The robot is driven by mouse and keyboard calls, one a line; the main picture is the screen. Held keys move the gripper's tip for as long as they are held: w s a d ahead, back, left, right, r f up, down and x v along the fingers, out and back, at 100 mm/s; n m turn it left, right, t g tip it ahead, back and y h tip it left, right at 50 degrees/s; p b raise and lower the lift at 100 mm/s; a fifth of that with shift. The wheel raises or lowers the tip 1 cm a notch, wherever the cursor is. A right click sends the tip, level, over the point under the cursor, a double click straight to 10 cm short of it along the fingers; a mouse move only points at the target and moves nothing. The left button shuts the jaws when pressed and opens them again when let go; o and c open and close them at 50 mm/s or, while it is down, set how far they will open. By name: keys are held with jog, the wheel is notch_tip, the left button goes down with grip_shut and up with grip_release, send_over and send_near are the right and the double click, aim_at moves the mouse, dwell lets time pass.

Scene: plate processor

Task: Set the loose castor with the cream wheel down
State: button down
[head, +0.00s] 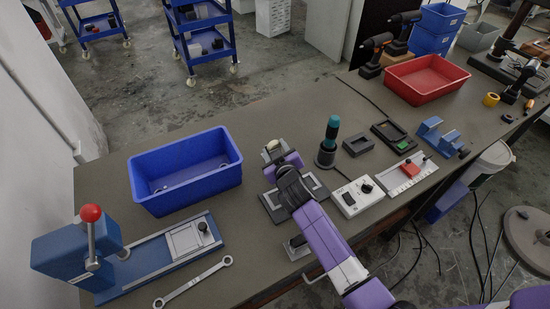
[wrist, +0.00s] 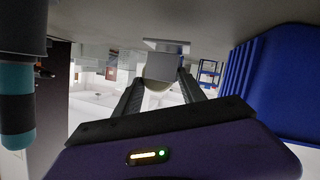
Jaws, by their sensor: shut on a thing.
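The castor with the cream wheel (head: 272,146) shows in the head view at the far tip of my gripper (head: 280,156), over the middle of the bench. In the wrist view my gripper (wrist: 158,92) is shut on it. Its grey housing (wrist: 162,67) and pale flat plate (wrist: 166,45) point toward the bench surface, which fills the top of that picture. The cream wheel sits between the fingers, mostly hidden. I cannot tell whether the plate touches the bench.
A blue bin (head: 190,192) stands left of my gripper. A teal-handled screwdriver (head: 330,140) in a dark holder, a white control box (head: 352,199) and a small grey tray (head: 358,145) stand right. A dark square plate (head: 271,211) lies under my arm. A blue-based press (head: 75,250) stands front left.

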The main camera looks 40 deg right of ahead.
jog(key=shift+f+b, duration=0.4)
jog(key=shift+f, duration=1.45)
jog(key=shift+f, duration=0.15)
jog(key=c, duration=0.7)
grip_release()
jog(key=shift+o, duration=0.2)
